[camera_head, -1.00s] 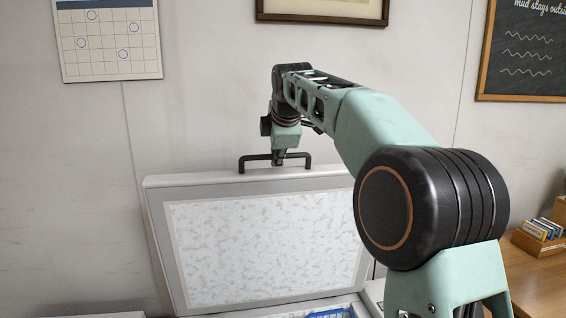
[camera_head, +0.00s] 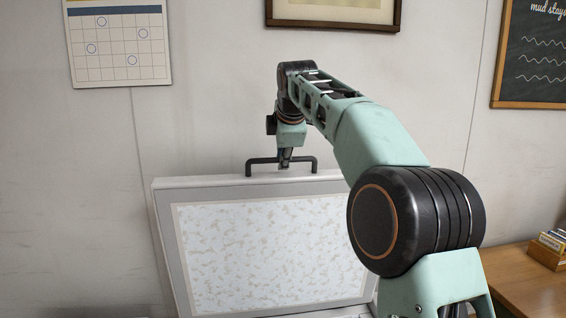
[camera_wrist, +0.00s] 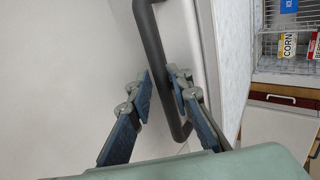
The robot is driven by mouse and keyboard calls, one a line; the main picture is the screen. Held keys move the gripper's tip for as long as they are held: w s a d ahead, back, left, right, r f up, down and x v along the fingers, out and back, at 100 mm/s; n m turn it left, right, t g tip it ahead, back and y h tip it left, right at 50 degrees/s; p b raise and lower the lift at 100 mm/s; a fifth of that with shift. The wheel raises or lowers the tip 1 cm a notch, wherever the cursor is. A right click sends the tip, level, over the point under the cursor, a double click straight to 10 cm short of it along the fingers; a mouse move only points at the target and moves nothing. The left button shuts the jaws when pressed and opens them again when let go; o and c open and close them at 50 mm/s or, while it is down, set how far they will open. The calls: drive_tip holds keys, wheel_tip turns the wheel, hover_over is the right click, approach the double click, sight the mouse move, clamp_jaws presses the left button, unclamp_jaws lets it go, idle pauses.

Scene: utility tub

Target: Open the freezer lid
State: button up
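The freezer lid (camera_head: 165,230) stands raised and steep against the wall, its pale mottled inner panel (camera_head: 270,250) facing me. Its black bar handle (camera_head: 262,161) is on the top edge. My gripper (camera_head: 285,163) is at the middle of this handle, pointing down from above. In the wrist view the handle (camera_wrist: 152,38) runs past the fingertips of my gripper (camera_wrist: 160,77). The fingers are apart, with a narrow gap between the tips; the left finger looks clear of the bar and the right overlaps it. The freezer's body is mostly out of the head view.
In the wrist view a wire basket (camera_wrist: 285,45) with labelled packages is at the right. A wooden table (camera_head: 530,290) with small boxes (camera_head: 548,250) is at the right of the head view. A calendar (camera_head: 120,45), picture frame (camera_head: 335,15) and chalkboard (camera_head: 530,60) hang on the wall.

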drive_tip(key=shift+o, duration=1)
drive_tip(key=shift+s, duration=0.15)
drive_tip(key=shift+f, duration=0.15)
drive_tip(key=v, duration=1.2)
